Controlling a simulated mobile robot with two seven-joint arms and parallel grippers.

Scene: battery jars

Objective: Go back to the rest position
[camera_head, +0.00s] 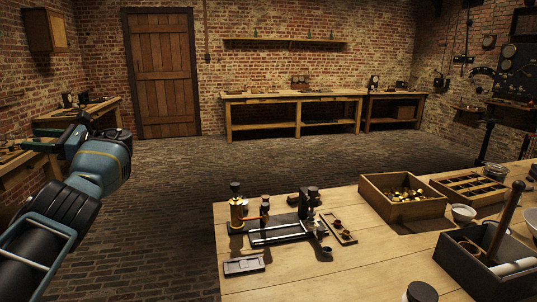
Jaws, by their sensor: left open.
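My left arm comes in from the left edge, raised over the brick floor. My left gripper (58,141) is at its end, left of the wooden table (300,283) and well apart from it. It is open, and I see nothing held in it. The finger details are small and dark against the bench behind. My right gripper is out of view. On the table stand a brass-coloured jar (237,214) and a dark apparatus with metal rods (283,231).
A wooden box with brass pieces (402,197), a compartment tray (468,188), a dark crate (485,262) and a small flat tray (244,265) are on the table. A side bench (75,113) lies behind my left gripper. The floor (170,200) between is clear.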

